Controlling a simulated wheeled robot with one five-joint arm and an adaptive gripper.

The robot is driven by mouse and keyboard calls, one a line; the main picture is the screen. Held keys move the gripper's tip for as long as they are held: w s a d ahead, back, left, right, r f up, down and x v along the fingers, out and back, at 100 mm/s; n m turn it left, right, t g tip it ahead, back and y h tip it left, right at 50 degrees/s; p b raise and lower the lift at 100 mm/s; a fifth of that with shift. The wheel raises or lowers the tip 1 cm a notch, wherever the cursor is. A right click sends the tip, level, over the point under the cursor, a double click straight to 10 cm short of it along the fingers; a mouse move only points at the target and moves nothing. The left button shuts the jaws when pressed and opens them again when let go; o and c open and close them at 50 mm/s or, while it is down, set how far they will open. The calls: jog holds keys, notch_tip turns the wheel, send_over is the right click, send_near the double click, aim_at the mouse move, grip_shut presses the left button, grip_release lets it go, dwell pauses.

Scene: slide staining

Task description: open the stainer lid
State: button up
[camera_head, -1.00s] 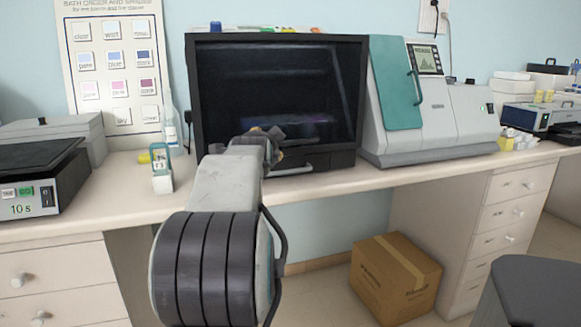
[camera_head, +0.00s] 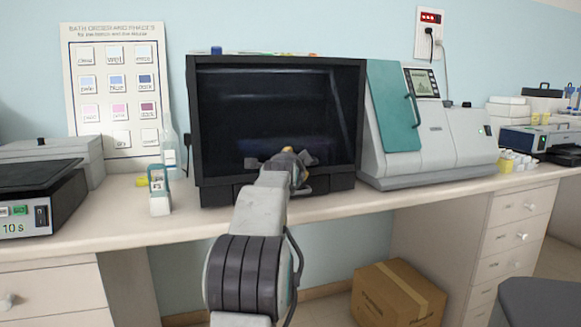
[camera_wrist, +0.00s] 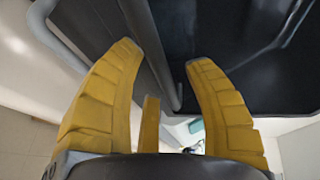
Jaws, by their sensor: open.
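The white machine (camera_head: 437,137) with a sloped teal lid (camera_head: 393,105) appears to be the stainer; it stands on the bench right of a black cabinet. The lid looks shut and has a dark curved handle (camera_head: 412,109). My gripper (camera_head: 290,160) is well left of this lid, in front of the black cabinet's lower front.
The black cabinet (camera_head: 225,190) has a dark glass front close to my gripper. A cardboard box (camera_head: 398,293) lies under the bench. A dark stool seat (camera_head: 545,303) is at lower right.

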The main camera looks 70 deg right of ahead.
jog(key=shift+d+f, duration=0.1)
jog(key=shift+d, duration=0.2)
jog(key=shift+w, duration=0.1)
jog(key=shift+o, duration=0.2)
grip_shut()
